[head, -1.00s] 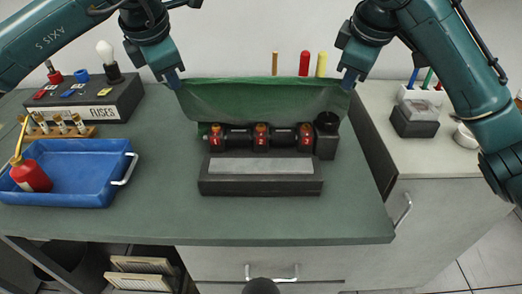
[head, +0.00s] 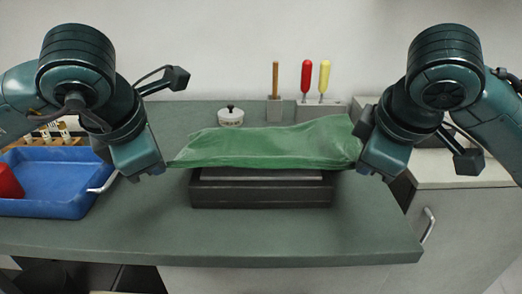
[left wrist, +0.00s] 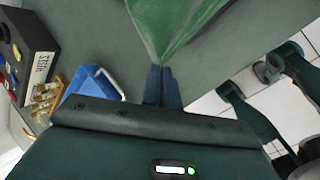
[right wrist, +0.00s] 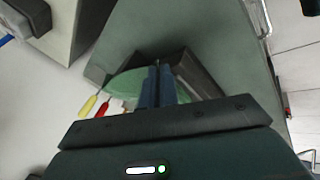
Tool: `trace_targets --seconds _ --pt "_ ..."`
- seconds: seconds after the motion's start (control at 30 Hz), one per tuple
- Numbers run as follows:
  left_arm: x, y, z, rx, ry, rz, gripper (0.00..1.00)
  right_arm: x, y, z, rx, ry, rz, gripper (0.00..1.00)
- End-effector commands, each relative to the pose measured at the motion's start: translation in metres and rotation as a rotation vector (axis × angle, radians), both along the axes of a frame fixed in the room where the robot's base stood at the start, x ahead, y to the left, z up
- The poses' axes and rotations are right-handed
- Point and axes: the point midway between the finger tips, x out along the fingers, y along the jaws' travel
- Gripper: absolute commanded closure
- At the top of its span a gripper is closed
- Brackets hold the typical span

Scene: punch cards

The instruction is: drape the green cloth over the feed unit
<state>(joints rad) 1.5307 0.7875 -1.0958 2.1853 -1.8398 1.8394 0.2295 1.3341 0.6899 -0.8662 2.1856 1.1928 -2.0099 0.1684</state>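The green cloth (head: 265,144) is stretched over the feed unit (head: 262,194), covering its rollers and numbered parts. Only the dark front base and a grey strip of its top show below the cloth's front edge. My left gripper (head: 166,166) is shut on the cloth's front left corner, which also shows in the left wrist view (left wrist: 170,25). My right gripper (head: 360,166) is at the cloth's front right corner; in the right wrist view its fingers (right wrist: 158,70) are together against the cloth (right wrist: 130,84). How far the back edge hangs is hidden.
A blue tray (head: 52,178) with a red object is at the left. Behind the cloth stand a white lidded pot (head: 230,117) and red (head: 306,75) and yellow (head: 324,76) handled tools. The bench front (head: 260,240) is clear.

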Motion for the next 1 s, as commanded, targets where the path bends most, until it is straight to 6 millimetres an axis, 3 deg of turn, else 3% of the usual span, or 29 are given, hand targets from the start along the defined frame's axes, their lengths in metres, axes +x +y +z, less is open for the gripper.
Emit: trace_targets --seconds 0.27,0.7,0.77,1.0 --pt "-0.001 0.001 0.0 0.001 0.0 0.002 1.0 -0.001 -0.001 0.0 -0.001 -0.001 -0.002 1.0" --pt "-0.001 0.0 0.0 0.0 -0.001 0.0 0.62 -0.001 0.0 0.0 0.0 -0.001 0.0 0.62" --pt "-0.001 0.0 0.0 0.0 -0.001 -0.001 0.6 -0.001 0.0 0.0 0.0 -0.001 0.0 0.6" --pt "-0.011 -0.001 0.027 0.0 -0.005 -0.002 0.6 -0.011 0.0 0.028 -0.001 -0.009 0.001 0.6"
